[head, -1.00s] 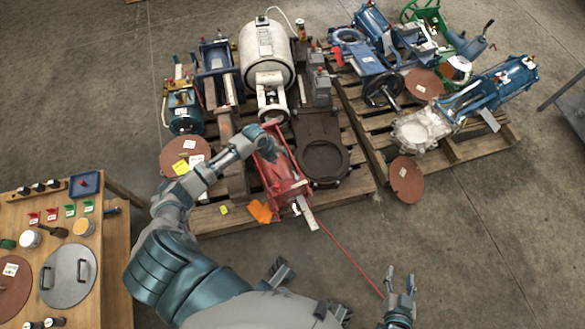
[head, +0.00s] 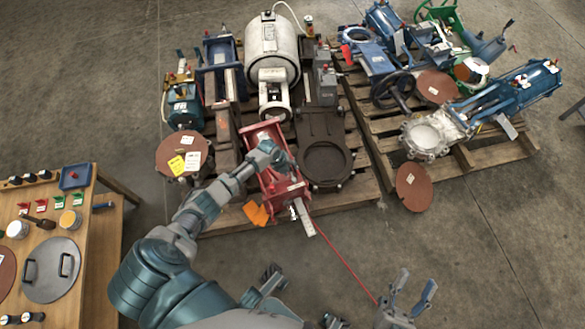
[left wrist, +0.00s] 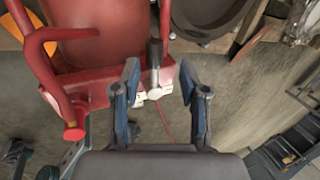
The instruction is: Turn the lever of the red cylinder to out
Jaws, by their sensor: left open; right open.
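The red cylinder (head: 262,134) lies on the left pallet, with its near end toward me. My left gripper (head: 285,166) is above its middle and hides part of it. In the left wrist view, the cylinder's red body (left wrist: 95,45) fills the upper left. A short lever with a dark grip (left wrist: 154,54) stands beyond the gap between the open fingers of my left gripper (left wrist: 160,88). I cannot tell whether a finger touches it. My right gripper (head: 415,287) is open and empty above the floor at the lower right.
A white tank (head: 272,50) and a dark flanged plate (head: 325,130) share the left pallet. Blue and green valves crowd the right pallet (head: 465,158). A wooden bench (head: 75,290) stands at left. A thin red line (head: 345,262) runs from the cylinder toward my right gripper.

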